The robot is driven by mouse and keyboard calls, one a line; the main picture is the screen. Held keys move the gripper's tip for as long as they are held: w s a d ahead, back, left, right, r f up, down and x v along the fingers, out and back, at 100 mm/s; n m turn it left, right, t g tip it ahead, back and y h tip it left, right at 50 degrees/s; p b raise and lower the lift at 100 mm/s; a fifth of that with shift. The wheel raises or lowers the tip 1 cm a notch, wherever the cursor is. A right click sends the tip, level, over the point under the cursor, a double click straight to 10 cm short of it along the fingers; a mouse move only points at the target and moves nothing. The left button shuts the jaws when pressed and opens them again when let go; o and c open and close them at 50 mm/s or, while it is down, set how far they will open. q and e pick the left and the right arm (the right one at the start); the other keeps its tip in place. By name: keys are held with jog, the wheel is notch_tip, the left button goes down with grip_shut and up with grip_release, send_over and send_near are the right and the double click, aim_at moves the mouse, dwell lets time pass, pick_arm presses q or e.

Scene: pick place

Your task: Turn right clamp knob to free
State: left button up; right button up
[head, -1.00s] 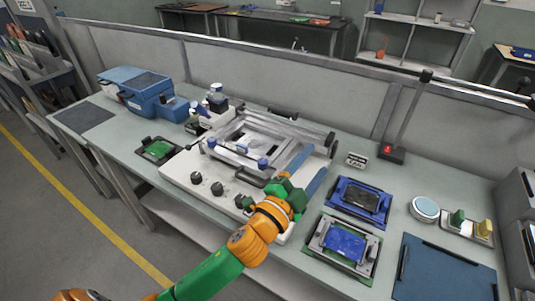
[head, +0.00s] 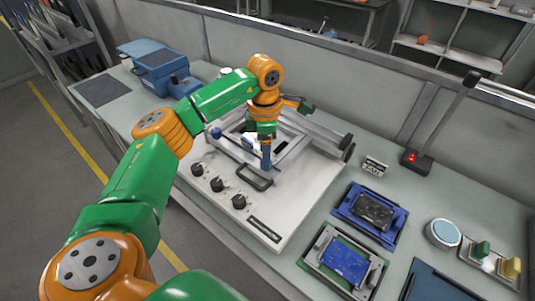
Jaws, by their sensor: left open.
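The white stencil printer (head: 300,200) sits on the bench with a grey metal frame (head: 325,135) on top. A blue left clamp knob (head: 216,132) shows at the left end of the frame's front bar. My left gripper (head: 266,158) is open and points down at the right end of that bar, where the right clamp knob is. The gripper's blue finger covers that spot, so I cannot tell the knob from the finger or whether they touch. My right gripper is not in view.
Several black knobs (head: 217,185) line the printer's front. Right of it stand a blue fixture (head: 345,212), a second fixture with a blue board (head: 343,262), and a round light-blue pad (head: 443,233). A post with a red-lit base (head: 417,162) stands at the back. A blue case (head: 157,70) is at the left.

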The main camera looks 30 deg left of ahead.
pick_arm(q)
jog(key=shift+w+f, duration=0.2)
jog(key=shift+f, duration=1)
jog(key=shift+w+f, duration=0.1)
jog(key=shift+f, duration=0.15)
jog(key=c, duration=0.4)
grip_shut()
